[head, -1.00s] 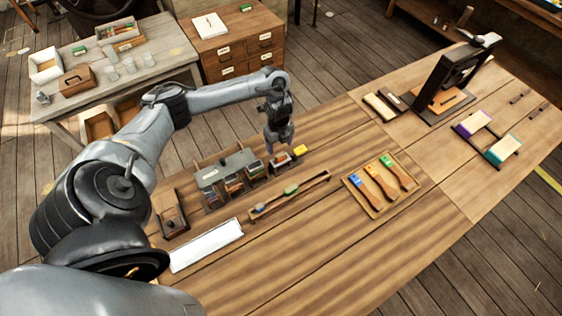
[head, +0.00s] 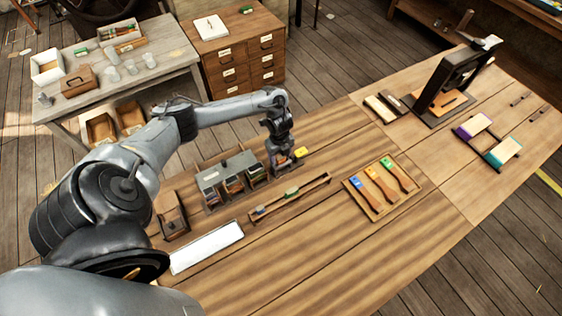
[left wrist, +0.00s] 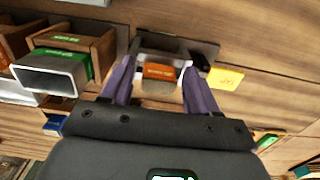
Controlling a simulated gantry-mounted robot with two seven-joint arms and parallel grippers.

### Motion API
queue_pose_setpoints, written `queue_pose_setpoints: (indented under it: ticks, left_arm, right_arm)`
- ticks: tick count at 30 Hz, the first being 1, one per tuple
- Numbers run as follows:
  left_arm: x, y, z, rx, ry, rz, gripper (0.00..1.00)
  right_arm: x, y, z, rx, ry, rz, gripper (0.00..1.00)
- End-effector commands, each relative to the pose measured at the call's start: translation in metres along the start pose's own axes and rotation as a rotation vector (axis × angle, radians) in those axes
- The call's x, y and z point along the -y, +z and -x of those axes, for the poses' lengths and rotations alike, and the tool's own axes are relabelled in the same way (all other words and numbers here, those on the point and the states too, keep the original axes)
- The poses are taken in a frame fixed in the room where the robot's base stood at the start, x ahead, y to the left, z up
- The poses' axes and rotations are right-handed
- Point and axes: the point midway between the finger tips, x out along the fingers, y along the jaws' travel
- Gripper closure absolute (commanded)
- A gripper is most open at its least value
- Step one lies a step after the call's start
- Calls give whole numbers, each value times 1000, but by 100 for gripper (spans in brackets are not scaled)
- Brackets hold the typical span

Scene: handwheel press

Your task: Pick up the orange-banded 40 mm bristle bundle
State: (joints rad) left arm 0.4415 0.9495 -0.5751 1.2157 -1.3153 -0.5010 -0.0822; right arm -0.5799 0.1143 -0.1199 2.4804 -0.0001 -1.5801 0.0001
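The orange-banded bristle bundle (left wrist: 159,72) sits in a metal holder at the top middle of the left wrist view. My left gripper (left wrist: 158,66) has its two purple fingers on either side of it, with gaps visible, so it is open around the band and not shut on it. In the head view my left gripper (head: 283,161) is low at the right end of the row of bundle holders and hides most of the orange bundle. A green-banded bundle holder (left wrist: 58,65) stands to the left in the wrist view. My right gripper is not in view.
A yellow tag (head: 301,152) lies just right of the gripper. A grey-topped bundle rack (head: 226,168) stands left, and a narrow tray (head: 262,212) lies in front. A brush tray (head: 371,213) and a press (head: 440,88) stand further right. The front of the bench is clear.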

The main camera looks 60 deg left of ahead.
Motion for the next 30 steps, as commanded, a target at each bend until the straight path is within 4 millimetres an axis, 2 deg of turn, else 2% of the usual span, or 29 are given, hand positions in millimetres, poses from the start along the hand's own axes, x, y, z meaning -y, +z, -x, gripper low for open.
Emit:
queue_pose_setpoints:
  ticks: [1,9,10,11,17,20,26,30]
  left_arm:
    - [0,0,0,0,0,0,49]
    - [0,0,0,0,0,0,89]
    - [0,0,0,0,0,0,89]
    - [0,0,0,0,0,0,94]
    - [0,0,2,0,0,0,94]
    - [1,0,8,0,-2,-1,94]
    - [1,1,38,0,-4,-2,94]
    - [2,1,66,1,-4,-2,94]
  right_arm:
    - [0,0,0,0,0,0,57]
    - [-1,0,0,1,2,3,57]
    - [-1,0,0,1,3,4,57]
    - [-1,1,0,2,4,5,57]
    - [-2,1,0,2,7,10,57]
    - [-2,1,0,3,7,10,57]
    - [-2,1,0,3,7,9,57]
    - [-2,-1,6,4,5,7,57]
